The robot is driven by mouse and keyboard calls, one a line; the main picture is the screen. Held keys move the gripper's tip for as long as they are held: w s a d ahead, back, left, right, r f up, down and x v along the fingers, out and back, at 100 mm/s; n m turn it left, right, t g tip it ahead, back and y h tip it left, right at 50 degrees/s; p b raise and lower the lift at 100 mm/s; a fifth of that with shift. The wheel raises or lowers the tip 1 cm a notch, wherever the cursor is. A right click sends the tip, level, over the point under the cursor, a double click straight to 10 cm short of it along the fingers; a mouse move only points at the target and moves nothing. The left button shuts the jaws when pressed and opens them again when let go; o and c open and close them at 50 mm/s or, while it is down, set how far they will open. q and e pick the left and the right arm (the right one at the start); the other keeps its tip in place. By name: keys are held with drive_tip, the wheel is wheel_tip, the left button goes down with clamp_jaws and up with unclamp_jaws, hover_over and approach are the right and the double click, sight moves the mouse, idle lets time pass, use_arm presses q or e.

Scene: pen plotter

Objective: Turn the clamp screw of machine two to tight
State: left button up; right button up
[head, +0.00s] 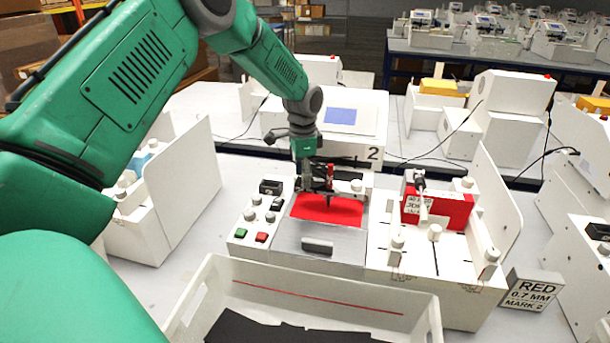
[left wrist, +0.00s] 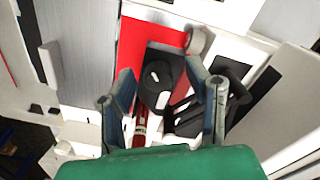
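Machine two, a white plotter with a "2" label (head: 373,154), stands in the middle of the head view. A red sheet (head: 328,210) lies on its bed. My left gripper (head: 318,190) reaches down over the pen carriage at the back of this sheet. In the left wrist view my left gripper (left wrist: 161,78) is open, with its fingers on either side of a round black knob (left wrist: 157,82), which looks like the clamp screw. I see gaps beside the knob and no clear contact. A red pen (left wrist: 141,126) shows by the left finger. My right gripper is not in view.
A white bin (head: 330,275) with black contents stands in front of the machine. Buttons (head: 262,237) sit on the left panel. A holder with a red card (head: 440,207) and white pegs is at the right, near a "RED 0.7 MM MARK 2" sign (head: 531,290).

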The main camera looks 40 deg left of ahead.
use_arm(q)
drive_tip(key=shift+a, duration=0.1)
drive_tip(key=shift+r, duration=0.2)
wheel_tip(320, 180, up, 11)
drive_tip(key=shift+r, duration=0.2)
drive_tip(key=shift+f, duration=0.1)
idle(0.7)
